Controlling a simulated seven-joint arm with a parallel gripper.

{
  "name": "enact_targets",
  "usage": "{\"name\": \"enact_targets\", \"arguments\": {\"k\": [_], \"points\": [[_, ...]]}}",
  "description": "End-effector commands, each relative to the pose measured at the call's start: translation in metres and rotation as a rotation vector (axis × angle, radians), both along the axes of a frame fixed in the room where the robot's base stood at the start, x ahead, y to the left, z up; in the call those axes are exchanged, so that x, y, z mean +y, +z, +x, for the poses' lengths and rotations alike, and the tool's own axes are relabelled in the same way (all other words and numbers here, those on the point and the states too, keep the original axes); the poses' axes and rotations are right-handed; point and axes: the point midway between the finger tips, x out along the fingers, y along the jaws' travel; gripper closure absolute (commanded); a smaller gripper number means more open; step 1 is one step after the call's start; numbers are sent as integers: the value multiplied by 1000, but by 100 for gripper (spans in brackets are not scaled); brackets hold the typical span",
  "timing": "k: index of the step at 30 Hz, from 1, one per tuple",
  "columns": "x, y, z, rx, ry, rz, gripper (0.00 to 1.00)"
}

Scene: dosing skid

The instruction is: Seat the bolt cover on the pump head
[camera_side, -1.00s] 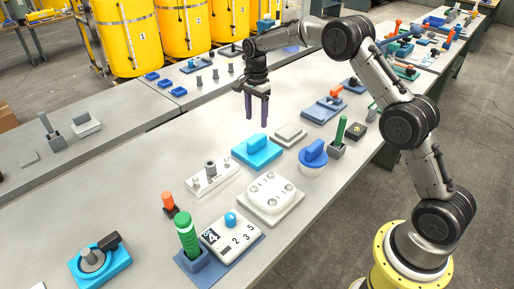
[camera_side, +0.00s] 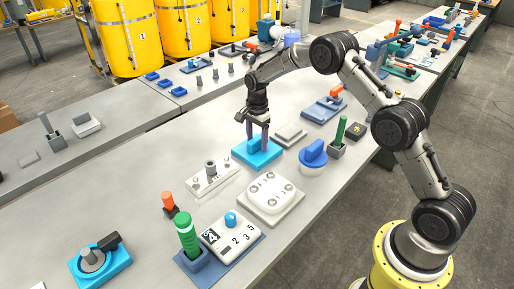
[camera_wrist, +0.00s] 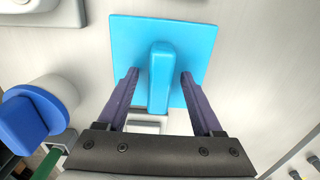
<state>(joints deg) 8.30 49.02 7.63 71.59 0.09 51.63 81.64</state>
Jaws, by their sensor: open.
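The bolt cover, a bright blue square plate with a raised bar handle (camera_side: 270,157), lies flat on the bench; it also shows in the wrist view (camera_wrist: 205,38). My gripper (camera_side: 257,142) is lowered over it. In the wrist view its two purple fingers (camera_wrist: 159,76) stand open on either side of the handle, with a gap on each side. The pump head, a white block with several grey bolts (camera_side: 270,194), sits nearer the side camera. Its top is uncovered.
A blue knob on a white base (camera_side: 313,154) and a low grey block (camera_side: 289,134) stand close to the cover. A white plate with grey posts (camera_side: 211,180) lies left of the pump head. A green-handled tool (camera_side: 341,129) stands upright at right.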

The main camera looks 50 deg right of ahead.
Motion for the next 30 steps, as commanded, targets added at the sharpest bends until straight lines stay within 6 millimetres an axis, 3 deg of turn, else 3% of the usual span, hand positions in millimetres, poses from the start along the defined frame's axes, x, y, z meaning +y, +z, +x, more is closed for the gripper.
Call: {"name": "enact_targets", "arguments": {"k": [3, 14, 30], "points": [[0, 0, 0, 0, 0, 0, 36], [0, 0, 0, 0, 0, 0, 100], [0, 7, 1, -2, 0, -1, 100]]}}
